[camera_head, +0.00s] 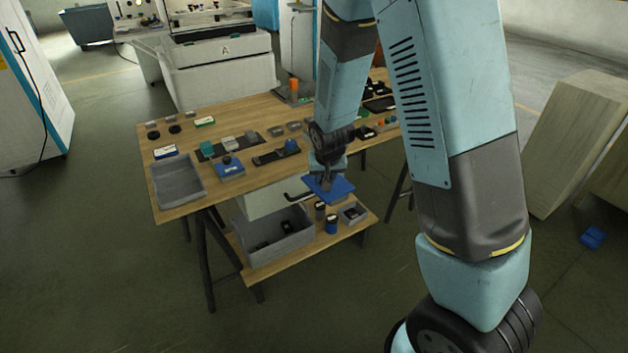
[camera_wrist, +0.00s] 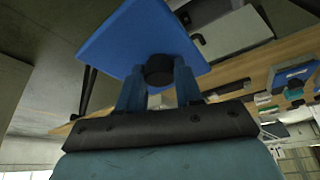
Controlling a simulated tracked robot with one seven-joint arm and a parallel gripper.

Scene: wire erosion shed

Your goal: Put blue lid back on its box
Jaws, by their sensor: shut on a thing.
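The blue lid (camera_head: 340,191) is a flat square plate with a black knob (camera_wrist: 158,70). My gripper (camera_head: 326,180) is shut on the knob, and the lid hangs in the air just off the table's front edge, above the lower shelf. In the wrist view the lid (camera_wrist: 135,38) spreads beyond the fingers of my gripper (camera_wrist: 159,74). A blue box (camera_head: 230,172) with a white label sits on the tabletop, to the left of the lid and apart from it. A blue box also shows at the right of the wrist view (camera_wrist: 292,76). Its top is too small to make out clearly.
The wooden table (camera_head: 172,213) holds a grey tray (camera_head: 178,184), a blue domed piece (camera_head: 291,146) and several small parts. A grey bin (camera_head: 273,238) and blue cylinders (camera_head: 331,224) stand on the lower shelf. A blue object (camera_head: 593,237) lies on the floor at right.

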